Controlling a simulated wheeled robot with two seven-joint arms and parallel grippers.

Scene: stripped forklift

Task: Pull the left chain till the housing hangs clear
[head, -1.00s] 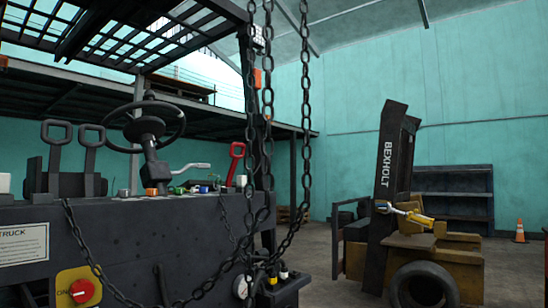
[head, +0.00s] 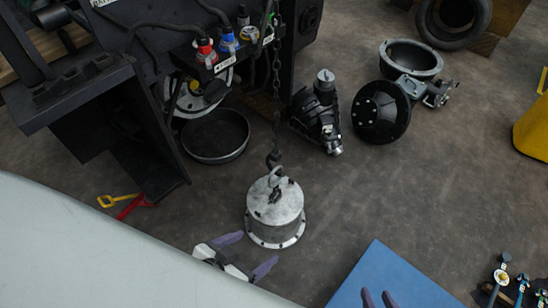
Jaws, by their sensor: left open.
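The housing (head: 275,229), a grey metal cylinder with a bolted flange, is upright below the truck's side. A hook (head: 274,165) at the end of a dark chain (head: 277,95) joins the ring on its top. I cannot tell whether its flange touches the floor. Only one hanging chain shows; its upper end is out of view. My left gripper (head: 257,250), with purple fingers, is open just left of and below the housing in the picture, with nothing between its fingers. My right gripper (head: 378,297) shows only two separated fingertips at the bottom edge, over a blue mat (head: 385,270).
A dark bowl-like part (head: 215,137) lies by the truck (head: 130,90). A ribbed black part (head: 316,115), a black round part (head: 381,112) and a grey ring-shaped casing (head: 410,60) lie on the floor. Red and yellow handles (head: 128,203) lie left. Floor right of the housing is clear.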

